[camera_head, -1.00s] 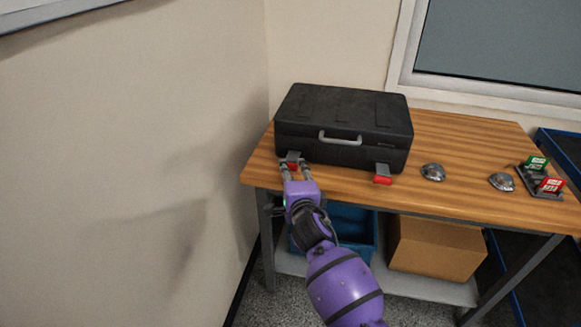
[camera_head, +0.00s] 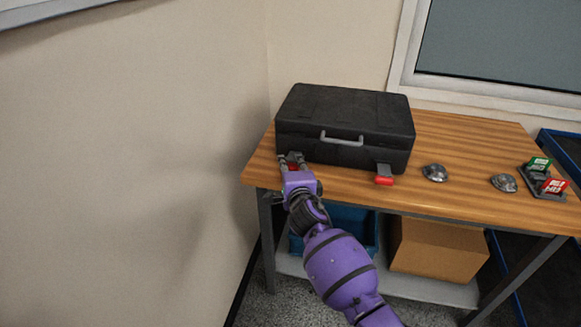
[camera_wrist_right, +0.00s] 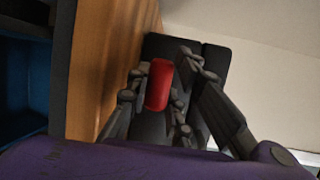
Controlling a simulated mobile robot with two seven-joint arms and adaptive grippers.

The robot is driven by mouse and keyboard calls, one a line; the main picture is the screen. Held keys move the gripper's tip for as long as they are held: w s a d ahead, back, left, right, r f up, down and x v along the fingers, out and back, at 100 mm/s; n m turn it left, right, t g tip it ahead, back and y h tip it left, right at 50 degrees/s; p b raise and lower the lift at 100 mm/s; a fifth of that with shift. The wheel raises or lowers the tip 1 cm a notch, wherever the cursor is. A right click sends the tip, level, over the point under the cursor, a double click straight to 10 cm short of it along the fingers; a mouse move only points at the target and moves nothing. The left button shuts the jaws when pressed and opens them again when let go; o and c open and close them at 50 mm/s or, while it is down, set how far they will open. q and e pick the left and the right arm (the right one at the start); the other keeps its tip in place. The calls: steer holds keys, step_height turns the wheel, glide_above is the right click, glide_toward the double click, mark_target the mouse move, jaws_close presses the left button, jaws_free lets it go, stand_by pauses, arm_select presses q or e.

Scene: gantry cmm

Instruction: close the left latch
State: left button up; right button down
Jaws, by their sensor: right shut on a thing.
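A black case (camera_head: 345,105) with a grey handle lies closed on the wooden table. Its left latch (camera_head: 292,167), with a red tab, is at the left of the case's front face. My right gripper (camera_head: 291,157) is at this latch, one finger on each side, shut on it, and covers most of it in the head view. In the right wrist view the red tab of the left latch (camera_wrist_right: 159,85) sits between the fingers (camera_wrist_right: 157,100). The right latch (camera_head: 384,174) stands out from the case front, its red tab low. My left gripper is not in view.
Two silvery domed parts (camera_head: 435,173) (camera_head: 503,182) and a holder with green and red cards (camera_head: 546,180) are on the table's right. A wall is close on the left. A blue bin (camera_head: 350,222) and a cardboard box (camera_head: 438,248) are below.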

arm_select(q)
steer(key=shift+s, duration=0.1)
arm_select(e)
steer(key=shift+f, duration=0.25)
